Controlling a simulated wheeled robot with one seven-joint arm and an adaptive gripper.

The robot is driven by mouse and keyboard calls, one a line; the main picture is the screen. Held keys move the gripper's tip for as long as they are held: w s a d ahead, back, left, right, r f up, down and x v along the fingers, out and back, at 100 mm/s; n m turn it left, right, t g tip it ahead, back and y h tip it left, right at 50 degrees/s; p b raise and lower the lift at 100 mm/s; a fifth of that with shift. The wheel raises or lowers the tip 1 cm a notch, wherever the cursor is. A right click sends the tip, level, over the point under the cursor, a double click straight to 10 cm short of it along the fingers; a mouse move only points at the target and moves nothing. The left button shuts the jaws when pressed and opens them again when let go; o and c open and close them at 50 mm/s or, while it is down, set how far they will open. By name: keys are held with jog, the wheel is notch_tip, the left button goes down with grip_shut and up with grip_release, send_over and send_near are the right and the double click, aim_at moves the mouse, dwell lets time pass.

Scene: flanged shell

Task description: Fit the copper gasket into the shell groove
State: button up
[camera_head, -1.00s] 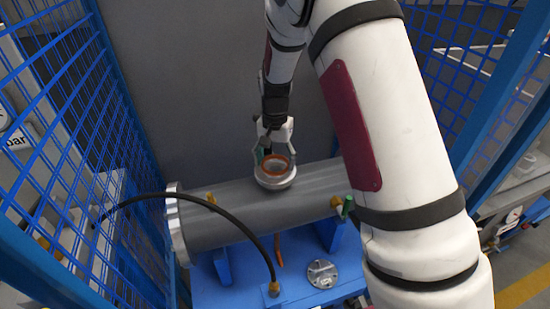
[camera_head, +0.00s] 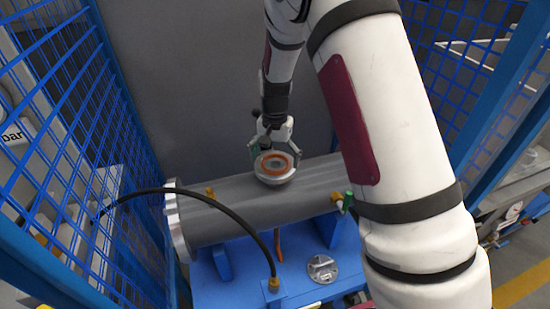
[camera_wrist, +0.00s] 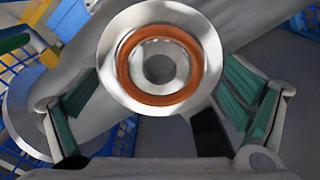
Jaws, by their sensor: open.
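The copper gasket (camera_head: 273,175) is an orange ring lying on the pale round flange face on top of the grey shell (camera_head: 230,212). In the wrist view the gasket (camera_wrist: 160,99) looks flat and about centred on the flange (camera_wrist: 108,72), around the dark bore. Whether it is fully down in the groove I cannot tell. My gripper (camera_head: 275,151) is over the flange, its green-padded fingers open on either side. In the wrist view my gripper (camera_wrist: 160,85) has both fingers apart from the gasket, with nothing between the pads touching it.
A black hose (camera_head: 225,211) arches in front of the shell to the blue bench (camera_head: 213,289). A round metal plate (camera_head: 322,268) lies on the bench. Blue mesh fencing (camera_head: 70,120) stands at the left and right. A grey wall (camera_head: 180,90) is behind.

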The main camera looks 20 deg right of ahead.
notch_tip(320, 180, up, 12)
dwell(0.6)
dwell(0.4)
